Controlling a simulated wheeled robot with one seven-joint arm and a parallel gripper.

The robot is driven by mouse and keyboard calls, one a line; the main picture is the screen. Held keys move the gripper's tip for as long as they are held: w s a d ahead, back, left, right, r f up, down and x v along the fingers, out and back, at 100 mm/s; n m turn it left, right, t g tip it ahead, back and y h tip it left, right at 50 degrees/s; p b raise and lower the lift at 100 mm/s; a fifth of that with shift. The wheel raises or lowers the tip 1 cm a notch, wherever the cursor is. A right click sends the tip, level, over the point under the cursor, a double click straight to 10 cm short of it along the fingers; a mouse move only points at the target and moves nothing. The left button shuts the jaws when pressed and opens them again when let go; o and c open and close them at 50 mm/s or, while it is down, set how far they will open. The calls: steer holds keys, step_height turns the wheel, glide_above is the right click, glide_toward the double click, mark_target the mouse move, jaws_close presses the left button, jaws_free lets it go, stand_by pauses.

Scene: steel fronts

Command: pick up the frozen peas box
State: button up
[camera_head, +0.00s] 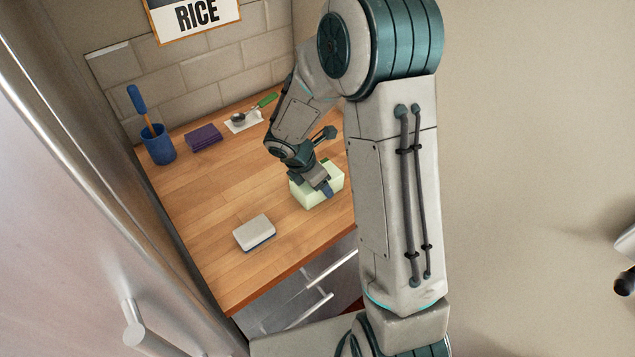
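A pale green box (334,182), which looks like the frozen peas box, lies on the wooden counter towards its right side. I cannot read any label on it. My gripper (322,183) points down at this box from above. One finger shows against the near side of the box; the other finger is hidden. I cannot tell whether the fingers press on the box or stand a little apart from it. The box appears to rest on the counter.
A white box with a dark blue lower edge (254,232) lies near the counter's (225,205) front. Behind are a blue cup with a brush (160,145), a purple box (203,138) and a green-handled utensil (262,104) on a white rest. A steel door stands left; drawers are below.

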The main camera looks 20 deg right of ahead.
steer(key=c, duration=0.3)
steer(key=shift+c, duration=0.2)
steer(key=shift+r, duration=0.2)
